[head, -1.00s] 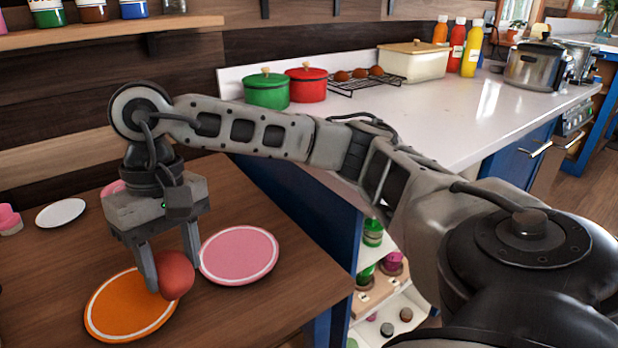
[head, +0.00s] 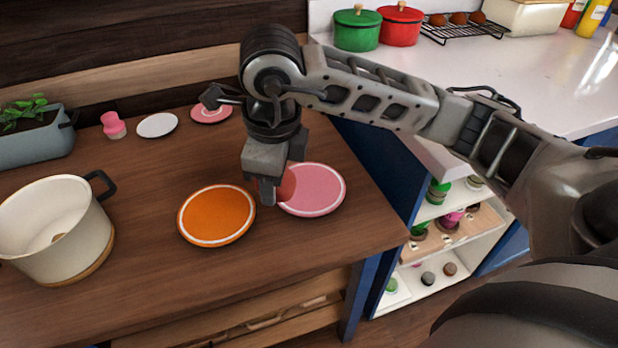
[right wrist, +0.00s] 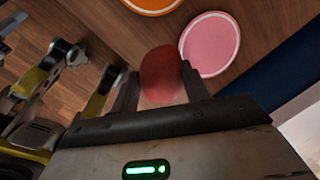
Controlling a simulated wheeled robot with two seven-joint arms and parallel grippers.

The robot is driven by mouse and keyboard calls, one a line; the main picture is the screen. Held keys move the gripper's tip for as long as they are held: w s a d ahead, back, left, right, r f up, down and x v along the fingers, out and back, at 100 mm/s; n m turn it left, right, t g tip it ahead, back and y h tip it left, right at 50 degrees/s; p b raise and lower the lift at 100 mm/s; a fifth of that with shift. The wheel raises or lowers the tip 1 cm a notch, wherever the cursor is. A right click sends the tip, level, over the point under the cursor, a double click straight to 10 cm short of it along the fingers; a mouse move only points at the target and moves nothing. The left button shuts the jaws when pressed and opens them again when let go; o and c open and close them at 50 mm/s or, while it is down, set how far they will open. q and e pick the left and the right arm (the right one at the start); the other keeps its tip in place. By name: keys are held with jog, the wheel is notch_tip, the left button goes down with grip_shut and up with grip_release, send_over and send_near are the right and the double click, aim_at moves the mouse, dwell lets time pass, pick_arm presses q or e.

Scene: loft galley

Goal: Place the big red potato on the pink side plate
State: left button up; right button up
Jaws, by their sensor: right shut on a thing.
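The big red potato (head: 288,184) is held between the fingers of my right gripper (head: 270,190), which is shut on it. In the head view the potato overlaps the left edge of the pink side plate (head: 318,190), partly hidden by a finger. In the right wrist view the potato (right wrist: 160,75) is between the two fingers of the right gripper (right wrist: 161,85), and the pink plate (right wrist: 210,45) lies beyond it to the right. The potato appears to be above the table; its exact height is hard to tell.
An orange plate (head: 217,215) lies left of the pink plate. A cream pot (head: 55,225) stands at the left. A white saucer (head: 157,125), a small pink plate (head: 211,114) and a pink cup (head: 113,125) are at the back. The table's front middle is clear.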

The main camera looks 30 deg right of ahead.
jog(key=m, duration=0.4)
jog(key=shift+a+r+h+p, duration=0.15)
jog(key=shift+r+h+p, duration=0.2)
jog(key=shift+h+p, duration=0.05)
jog(key=shift+w+m, duration=0.1)
jog(key=shift+m, duration=1)
jog(key=w+d+f, duration=0.4)
jog(key=w+d, duration=0.1)
jog(key=d, duration=0.3)
send_near(309, 185)
jog(key=shift+w+a+f, duration=0.2)
jog(key=shift+a+f, duration=0.1)
jog(key=shift+f, duration=0.2)
jog(key=shift+w+d+f, duration=0.1)
jog(key=shift+f, duration=0.05)
jog(key=shift+w+d+f, duration=0.1)
jog(key=shift+d+f, duration=0.05)
jog(key=shift+f, duration=0.85)
jog(key=shift+w+d+f, duration=0.1)
jog(key=shift+d+f, duration=0.1)
jog(key=shift+f, duration=0.8)
jog(key=shift+f, duration=0.1)
jog(key=o, duration=1)
jog(key=shift+o, duration=0.2)
